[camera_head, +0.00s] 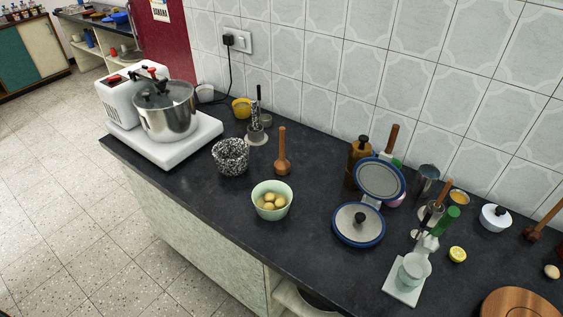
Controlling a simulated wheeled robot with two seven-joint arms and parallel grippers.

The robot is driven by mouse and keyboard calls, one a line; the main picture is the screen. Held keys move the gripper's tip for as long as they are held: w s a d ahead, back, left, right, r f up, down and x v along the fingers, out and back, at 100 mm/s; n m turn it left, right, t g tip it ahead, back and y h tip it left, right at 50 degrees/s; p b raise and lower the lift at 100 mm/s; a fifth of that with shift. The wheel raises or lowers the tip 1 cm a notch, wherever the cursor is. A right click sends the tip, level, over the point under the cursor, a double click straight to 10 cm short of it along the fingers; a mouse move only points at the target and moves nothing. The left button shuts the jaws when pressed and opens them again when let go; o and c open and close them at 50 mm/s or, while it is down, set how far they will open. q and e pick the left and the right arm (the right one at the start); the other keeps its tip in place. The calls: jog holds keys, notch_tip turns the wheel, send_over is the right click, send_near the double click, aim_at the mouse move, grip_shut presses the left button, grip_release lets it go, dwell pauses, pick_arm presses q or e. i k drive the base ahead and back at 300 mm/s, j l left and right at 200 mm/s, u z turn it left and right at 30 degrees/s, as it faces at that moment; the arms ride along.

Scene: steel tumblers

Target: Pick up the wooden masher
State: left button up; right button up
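A wooden masher (282,158) stands upright on the dark counter, with its thin handle up and its wider round head at the bottom. It is behind the pale green bowl (262,210), which holds several yellow round items, and to the right of a black-and-white speckled pot (230,160). A gap of bare counter separates the masher from both. Nothing covers it. Neither of my grippers is in view.
A steel pot (165,112) sits on a white appliance at the left. A blue-rimmed two-pan item (358,238) stands to the right. Bottles, steel tumblers and a lemon (457,254) crowd the right side. The tiled wall (310,60) bounds the back.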

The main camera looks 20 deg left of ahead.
aim_at(283, 167)
jog(key=z, duration=0.6)
jog(key=j+z, duration=0.35)
jog(key=k+j+z, duration=0.1)
jog(key=j+z, duration=0.25)
jog(key=k+j+z, duration=0.1)
jog(key=j+z, duration=0.25)
jog(key=k+j, duration=0.15)
jog(key=j, duration=0.2)
jog(key=k+j+z, duration=0.1)
jog(key=j, duration=0.3)
jog(key=k+j, duration=0.2)
jog(key=j, duration=0.15)
jog(key=k+j+z, duration=0.1)
jog(key=j, duration=0.25)
jog(key=k+j, duration=0.25)
jog(key=j+z, duration=0.05)
jog(key=j, duration=0.05)
